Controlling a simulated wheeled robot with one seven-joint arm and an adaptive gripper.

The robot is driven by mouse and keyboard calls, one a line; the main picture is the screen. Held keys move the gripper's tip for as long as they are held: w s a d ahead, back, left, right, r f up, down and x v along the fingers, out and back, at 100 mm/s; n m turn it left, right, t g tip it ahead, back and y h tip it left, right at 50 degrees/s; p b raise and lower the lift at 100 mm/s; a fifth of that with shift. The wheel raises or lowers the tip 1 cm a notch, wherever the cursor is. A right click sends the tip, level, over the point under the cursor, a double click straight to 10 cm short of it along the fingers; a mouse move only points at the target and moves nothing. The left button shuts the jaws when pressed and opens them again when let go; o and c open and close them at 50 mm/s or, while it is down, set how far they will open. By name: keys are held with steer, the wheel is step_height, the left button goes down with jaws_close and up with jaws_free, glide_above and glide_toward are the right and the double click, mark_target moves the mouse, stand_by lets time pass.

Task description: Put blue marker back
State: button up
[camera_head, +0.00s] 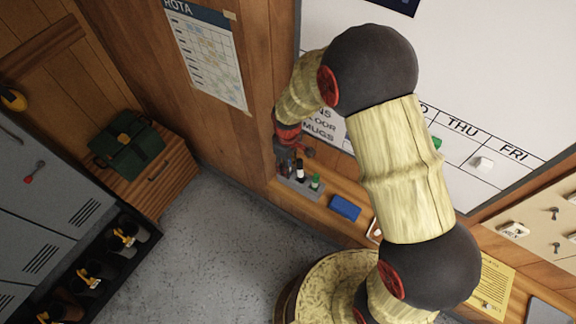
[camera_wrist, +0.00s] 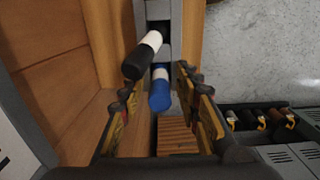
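The blue marker (camera_wrist: 160,94) shows in the wrist view, with its blue end towards the camera and a white band beyond it. It appears to stand in the grey marker holder (camera_head: 302,188), which also shows in the wrist view (camera_wrist: 158,10). My gripper (camera_wrist: 160,88) is open, with a finger on each side of the blue marker and gaps visible on both sides. In the head view my gripper (camera_head: 290,155) is at the holder's left end, and the blue marker cannot be made out there.
A black-ended white marker (camera_wrist: 147,50) stands beside the blue one, close to my left finger. A green marker (camera_head: 315,181) stands further right in the holder. A blue eraser (camera_head: 345,208) lies on the wooden ledge (camera_head: 350,190) under the whiteboard (camera_head: 490,60). Wooden wall lies close left.

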step_height(320, 180, up, 11)
steer(key=shift+r, duration=0.55)
steer(key=s+d+r+m+t, duration=0.2)
steer(key=s+d+r+m, duration=0.3)
steer(key=r, duration=0.5)
steer(key=s+d+r+m+t, duration=0.2)
steer(key=s+d+r, duration=0.45)
steer(key=r, duration=0.45)
steer(key=s+d+r+m+t, duration=0.1)
steer(key=s+d+r+m, duration=0.1)
steer(key=s, duration=0.6)
steer(key=shift+s+d+r+m+t, duration=0.3)
steer(key=shift+d+r+m, duration=0.1)
steer(key=shift+r+m, duration=0.25)
steer(key=shift+f, duration=0.1)
step_height(320, 180, down, 15)
steer(key=b, duration=1.5)
